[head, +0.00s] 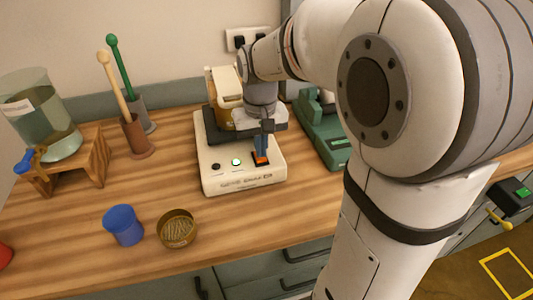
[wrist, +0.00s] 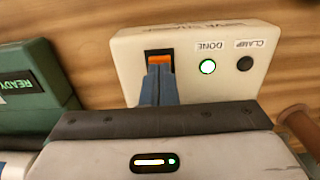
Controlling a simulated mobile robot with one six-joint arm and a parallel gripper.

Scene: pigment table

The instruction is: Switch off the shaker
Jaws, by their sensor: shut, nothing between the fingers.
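The shaker (head: 240,186) is a white box on the wooden bench with a dark platform on top. Its front panel also shows in the wrist view (wrist: 245,85). A lamp labelled DONE (wrist: 207,67) glows green, and the CLAMP lamp (wrist: 245,64) is dark. An orange rocker switch (wrist: 158,58) sits in a black frame beside the lamps. My gripper (head: 261,153) is shut and empty, pointing down at the switch. Its blue fingertips (wrist: 159,72) cover part of the switch; I cannot tell whether they touch it or which way it is set.
A green device (head: 325,140) stands close to the shaker's right, its display reading READY in the wrist view (wrist: 18,86). A blue cup (head: 124,226) and a round tin (head: 178,229) stand in front. Pestle-like tools (head: 137,138) and a glass vessel (head: 45,120) are left.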

